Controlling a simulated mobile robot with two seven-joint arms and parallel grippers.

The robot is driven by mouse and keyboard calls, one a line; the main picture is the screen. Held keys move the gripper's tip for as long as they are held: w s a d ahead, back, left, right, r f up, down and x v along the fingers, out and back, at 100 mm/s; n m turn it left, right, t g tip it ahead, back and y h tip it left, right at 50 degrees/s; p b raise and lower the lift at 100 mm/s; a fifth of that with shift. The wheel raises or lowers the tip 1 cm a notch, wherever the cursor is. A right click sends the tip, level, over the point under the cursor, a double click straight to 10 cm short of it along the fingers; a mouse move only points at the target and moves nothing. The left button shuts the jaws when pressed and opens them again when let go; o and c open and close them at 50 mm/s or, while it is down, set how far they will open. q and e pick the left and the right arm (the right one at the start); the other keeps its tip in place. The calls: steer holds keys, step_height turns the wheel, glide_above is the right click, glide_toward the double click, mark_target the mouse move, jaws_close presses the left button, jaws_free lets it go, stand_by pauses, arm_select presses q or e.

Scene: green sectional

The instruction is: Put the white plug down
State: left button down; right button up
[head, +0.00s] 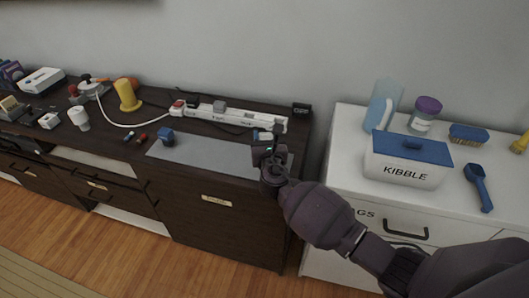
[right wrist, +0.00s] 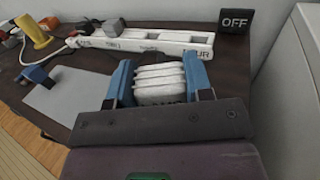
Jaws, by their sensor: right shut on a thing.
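The white plug (right wrist: 160,82) is a ribbed white block between the two blue fingers of my right gripper (right wrist: 160,76) in the right wrist view. The fingers press on its left and right sides. In the head view my right gripper (head: 268,138) is over the right end of the dark cabinet, at the right edge of the grey mat (head: 205,157), and mostly hides the plug. I cannot tell whether the plug touches the surface below. My left gripper is not in view.
A white power strip (head: 240,117) with plugs in it lies behind the mat, an OFF sign (head: 301,109) at its right. A blue plug (head: 166,137) stands at the mat's left edge. The mat's middle is clear. A kibble box (head: 405,165) stands on the white cabinet at right.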

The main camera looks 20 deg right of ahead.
step_height(320, 180, down, 5)
steer(key=shift+f+b, duration=0.1)
steer(key=shift+b, duration=0.95)
steer(key=shift+f, duration=0.3)
steer(key=shift+r, duration=0.1)
steer(key=shift+f, duration=0.25)
steer(key=o, duration=0.9)
steer(key=shift+r, duration=0.1)
